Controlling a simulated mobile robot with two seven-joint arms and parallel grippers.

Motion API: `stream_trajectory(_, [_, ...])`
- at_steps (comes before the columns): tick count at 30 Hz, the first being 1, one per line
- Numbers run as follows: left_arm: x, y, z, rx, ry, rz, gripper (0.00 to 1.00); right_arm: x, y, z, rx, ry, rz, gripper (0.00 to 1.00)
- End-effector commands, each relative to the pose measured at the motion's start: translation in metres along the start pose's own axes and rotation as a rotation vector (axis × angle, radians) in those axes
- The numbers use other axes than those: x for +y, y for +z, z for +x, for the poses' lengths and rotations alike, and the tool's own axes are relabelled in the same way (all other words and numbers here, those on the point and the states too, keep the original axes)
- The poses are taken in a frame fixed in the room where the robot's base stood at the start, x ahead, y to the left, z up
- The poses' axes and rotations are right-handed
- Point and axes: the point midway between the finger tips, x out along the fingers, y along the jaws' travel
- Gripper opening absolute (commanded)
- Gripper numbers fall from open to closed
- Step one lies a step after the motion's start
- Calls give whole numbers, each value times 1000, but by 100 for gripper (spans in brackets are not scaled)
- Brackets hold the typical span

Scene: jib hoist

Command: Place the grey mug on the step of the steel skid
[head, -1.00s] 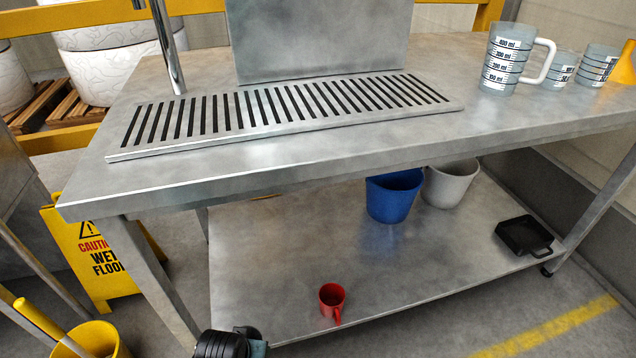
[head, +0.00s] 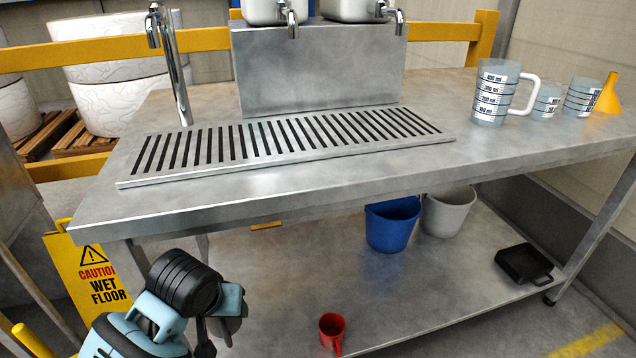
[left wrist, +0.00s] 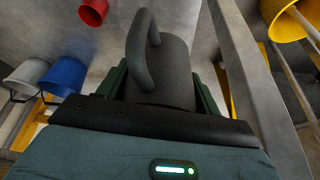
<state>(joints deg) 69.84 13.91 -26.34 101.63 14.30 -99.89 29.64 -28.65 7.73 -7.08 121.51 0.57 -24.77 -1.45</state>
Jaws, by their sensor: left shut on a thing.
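The grey mug (left wrist: 165,75), dark with a looped handle, is in the left wrist view. My left gripper (left wrist: 162,92) is shut on it, with a finger on each side of the body. In the head view my left arm comes in at the lower left, in front of the bench; I cannot make out the mug there. The steel skid appears to be the upright steel block (head: 315,75) on the bench with a low slotted step (head: 290,145) in front. The step is bare. My right gripper is not in view.
A tap (head: 172,70) stands behind the step's left part. A measuring jug (head: 492,92), cups and a yellow funnel (head: 609,95) stand at right on the bench (head: 400,178). The lower shelf holds a red mug (head: 332,330), blue bucket (head: 391,225), pale bucket (head: 447,212) and black tray (head: 523,264).

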Motion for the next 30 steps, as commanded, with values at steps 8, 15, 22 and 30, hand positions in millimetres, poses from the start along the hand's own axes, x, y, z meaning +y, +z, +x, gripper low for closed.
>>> stream_trajectory(8, [-4,20,-97,3,4,32,42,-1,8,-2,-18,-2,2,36])
stream_trajectory(15, [-19,60,-142,-1,9,35,42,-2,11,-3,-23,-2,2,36])
stream_trajectory(22, [-40,94,-169,-2,6,24,42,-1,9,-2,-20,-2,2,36])
stream_trajectory(30, [-36,80,-207,0,11,20,42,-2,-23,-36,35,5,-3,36])
